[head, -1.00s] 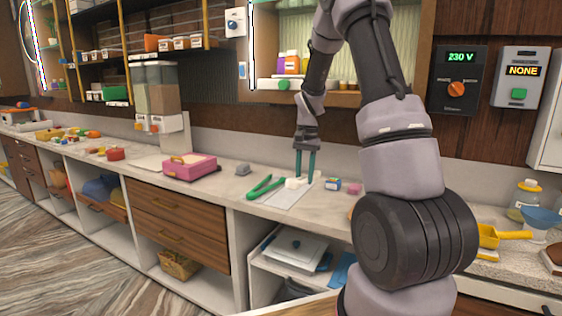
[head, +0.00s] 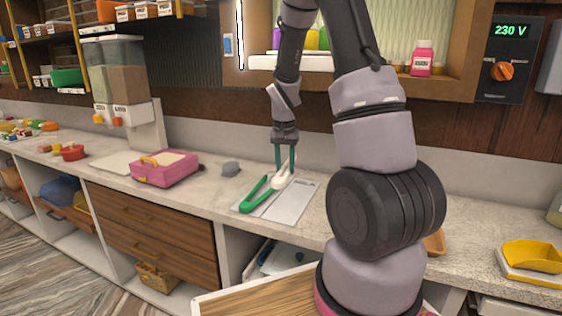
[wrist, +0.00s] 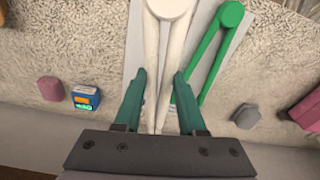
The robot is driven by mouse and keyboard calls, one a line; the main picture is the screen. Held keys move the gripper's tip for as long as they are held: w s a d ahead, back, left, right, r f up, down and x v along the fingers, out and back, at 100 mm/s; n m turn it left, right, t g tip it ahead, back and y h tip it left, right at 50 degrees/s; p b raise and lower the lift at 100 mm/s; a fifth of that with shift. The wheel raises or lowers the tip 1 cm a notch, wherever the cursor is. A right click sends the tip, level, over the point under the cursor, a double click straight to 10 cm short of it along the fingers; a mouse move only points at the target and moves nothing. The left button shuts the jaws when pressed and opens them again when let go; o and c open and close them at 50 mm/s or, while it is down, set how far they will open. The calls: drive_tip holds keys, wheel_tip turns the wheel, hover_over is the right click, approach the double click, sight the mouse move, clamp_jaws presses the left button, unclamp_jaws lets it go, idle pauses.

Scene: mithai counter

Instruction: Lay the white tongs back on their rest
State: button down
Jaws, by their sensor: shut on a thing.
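The white tongs (head: 281,182) are between the green fingers of my gripper (head: 285,166) at the counter's middle. In the wrist view the white tongs (wrist: 168,45) run away from my gripper (wrist: 160,76), their round hinge end at the top edge. My gripper is shut on them, with one finger on each side. Green tongs (head: 252,196) lie beside them on a flat grey plate (head: 290,208); the green tongs also show at right in the wrist view (wrist: 213,58). The white tongs are over this plate; whether they touch it I cannot tell.
A pink box (head: 166,174) and a small grey object (head: 230,169) are left of the plate. A small blue box (wrist: 85,97) and a mauve block (wrist: 50,89) are on the plate's other side.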

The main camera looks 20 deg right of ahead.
drive_tip(key=shift+f, duration=5.55)
unclamp_jaws()
wheel_tip(320, 180, up, 11)
drive_tip(key=shift+s+a, duration=0.35)
drive_tip(key=shift+s, duration=0.1)
drive_tip(key=shift+f, duration=0.1)
drive_tip(key=s+a+r+n+t+y, duration=0.1)
drive_tip(key=s+a+r+t, duration=0.15)
drive_tip(key=r, duration=0.65)
drive_tip(key=s+a+r+t, duration=0.1)
drive_tip(key=s+r, duration=0.3)
drive_tip(key=r, duration=0.4)
drive_tip(key=s+a+r+n+t+y, duration=0.1)
drive_tip(key=s+a+r, duration=0.3)
drive_tip(key=s+r, duration=0.6)
drive_tip(key=s+n+t, duration=0.1)
drive_tip(key=s, duration=0.3)
drive_tip(key=shift+s+r+t+y, duration=0.2)
drive_tip(key=shift+t+y, duration=0.1)
drive_tip(key=shift+t, duration=0.05)
